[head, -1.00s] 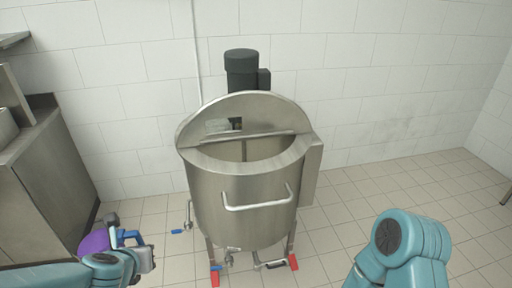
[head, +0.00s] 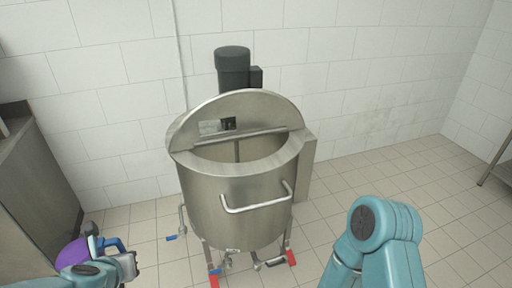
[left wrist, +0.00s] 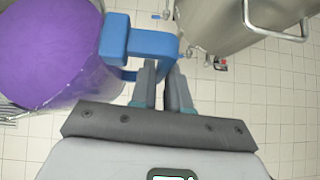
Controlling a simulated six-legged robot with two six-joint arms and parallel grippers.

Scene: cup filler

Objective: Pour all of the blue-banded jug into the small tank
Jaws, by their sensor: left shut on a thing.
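The small tank (head: 235,190) is a steel round vessel on legs in the middle of the head view, with its top partly open. It also shows at the top right of the left wrist view (left wrist: 228,18). My left gripper (head: 128,266) is at the lower left of the head view, apart from the tank. In the left wrist view my left gripper (left wrist: 163,88) is shut on the blue handle (left wrist: 150,42) of a jug. The jug (left wrist: 52,55) shows a purple surface at its open top; it also shows in the head view (head: 72,254). My right gripper is out of view.
A dark motor (head: 233,68) stands behind the tank. A steel counter (head: 35,185) is at the left, near the jug. A steel table corner (head: 498,160) shows at the far right.

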